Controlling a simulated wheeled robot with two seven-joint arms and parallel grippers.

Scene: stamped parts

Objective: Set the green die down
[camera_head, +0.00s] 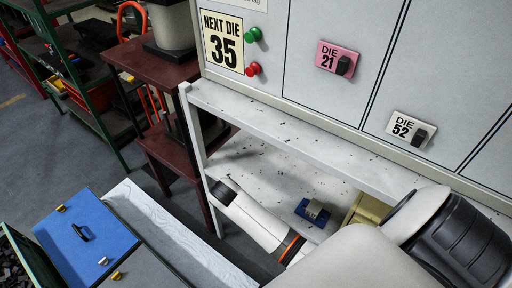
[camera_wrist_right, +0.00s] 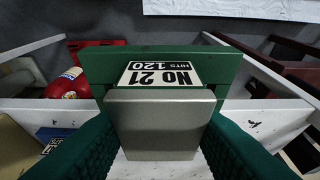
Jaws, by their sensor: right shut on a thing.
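The green die (camera_wrist_right: 160,65) fills the middle of the right wrist view. It has a green plate, a grey metal block (camera_wrist_right: 155,125) and a pale label reading "NO 21, HITS 120" upside down. My right gripper (camera_wrist_right: 160,150) is shut on it, with dark textured fingers on both sides of the grey block. A pale surface shows below and beyond it; I cannot tell whether the die touches it. In the head view my right arm reaches over the lower shelf (camera_head: 265,170), and I cannot make out the green die there. My left gripper is not in view.
A blue die (camera_head: 312,211) and a yellow one (camera_head: 366,210) sit on the lower shelf. A red object (camera_wrist_right: 68,85) stands at left in the wrist view. The cabinet sign (camera_head: 223,42) reads "NEXT DIE 35".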

